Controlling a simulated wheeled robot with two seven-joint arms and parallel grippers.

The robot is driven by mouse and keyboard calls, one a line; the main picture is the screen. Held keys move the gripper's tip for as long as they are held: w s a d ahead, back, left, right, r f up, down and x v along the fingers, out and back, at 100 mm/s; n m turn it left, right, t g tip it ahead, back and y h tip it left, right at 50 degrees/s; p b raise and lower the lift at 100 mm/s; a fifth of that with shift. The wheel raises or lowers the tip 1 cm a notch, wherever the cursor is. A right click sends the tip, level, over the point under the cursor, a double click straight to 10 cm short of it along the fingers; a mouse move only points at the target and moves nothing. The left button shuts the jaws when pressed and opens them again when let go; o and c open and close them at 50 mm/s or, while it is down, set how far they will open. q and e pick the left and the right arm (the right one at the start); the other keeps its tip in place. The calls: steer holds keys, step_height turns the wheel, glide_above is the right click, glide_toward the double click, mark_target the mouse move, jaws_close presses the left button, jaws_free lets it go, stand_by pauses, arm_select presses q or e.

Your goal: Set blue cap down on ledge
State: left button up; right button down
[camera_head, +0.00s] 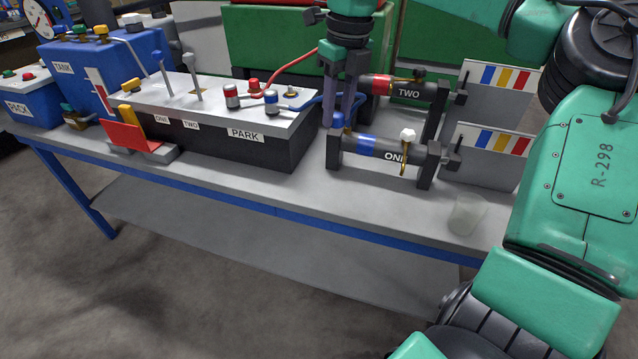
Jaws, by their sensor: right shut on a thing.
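My right gripper (340,107) reaches down from the top middle, its dark fingers shut on a small blue piece, which I take to be the blue cap (338,120). It is low by the left end of the black cylinder marked ONE (396,157). The fingers partly hide the cap, and I cannot tell whether it touches the cylinder. The box marked PARK (210,105) has a pale, flat top to the left; no separately marked ledge shows. My left gripper is not in view.
A red-and-grey fitting (231,96), two levers and hoses crowd the PARK box. A blue hose (310,101) runs close to my gripper. Cylinder TWO (405,91) stands behind ONE. A translucent cup (467,214) stands near the bench's front edge. The bench (310,195) is clear before PARK.

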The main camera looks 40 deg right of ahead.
step_height(320, 180, down, 5)
steer(key=s+b, duration=0.1)
steer(key=s, duration=0.1)
steer(key=b, duration=0.1)
glide_above(335, 198)
steer(key=f, duration=0.9)
steer(key=shift+s+f, duration=0.25)
steer(key=shift+f, duration=0.15)
step_height(335, 198, down, 4)
steer(key=shift+a+r+b, duration=0.1)
steer(key=shift+b, duration=0.35)
steer(key=shift+f, duration=0.25)
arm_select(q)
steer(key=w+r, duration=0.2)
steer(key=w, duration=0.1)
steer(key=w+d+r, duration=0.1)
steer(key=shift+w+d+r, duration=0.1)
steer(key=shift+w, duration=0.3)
arm_select(e)
steer(key=c, duration=0.9)
jaws_free()
steer(key=o, duration=0.4)
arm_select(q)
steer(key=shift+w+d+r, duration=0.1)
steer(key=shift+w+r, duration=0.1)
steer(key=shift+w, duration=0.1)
